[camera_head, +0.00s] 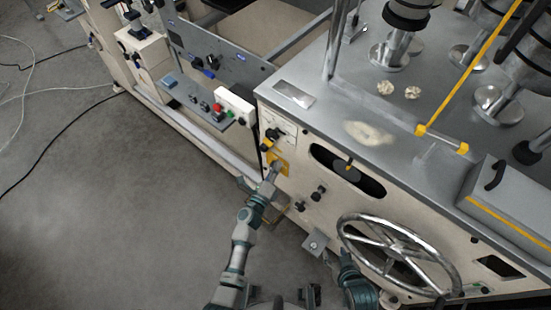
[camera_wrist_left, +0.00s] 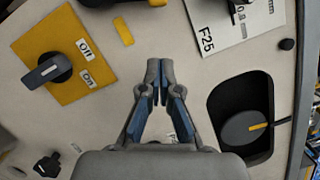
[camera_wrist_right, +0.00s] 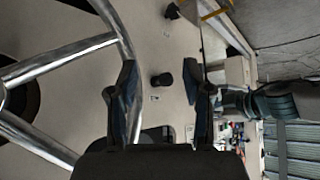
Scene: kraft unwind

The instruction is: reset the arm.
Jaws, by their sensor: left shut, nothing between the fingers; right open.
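My left gripper (camera_head: 273,171) is at the machine's front panel, in front of a yellow switch plate (camera_head: 283,160). In the left wrist view my left gripper (camera_wrist_left: 159,68) is shut and empty, its tips together. The yellow plate (camera_wrist_left: 88,88) with Off and On labels lies left of the fingers there. Its dark rotary knob (camera_wrist_left: 48,70) is apart from them, its handle angled to the lower left. My right gripper (camera_wrist_right: 160,90) is open and empty, with a small black knob (camera_wrist_right: 162,79) seen through the gap between its fingers.
A large metal handwheel (camera_head: 400,250) is close to my right arm; its rim (camera_wrist_right: 122,35) also shows in the right wrist view. A dark oval recess (camera_wrist_left: 240,118) lies right of the left fingers. Grey floor (camera_head: 120,210) is clear at left, apart from cables.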

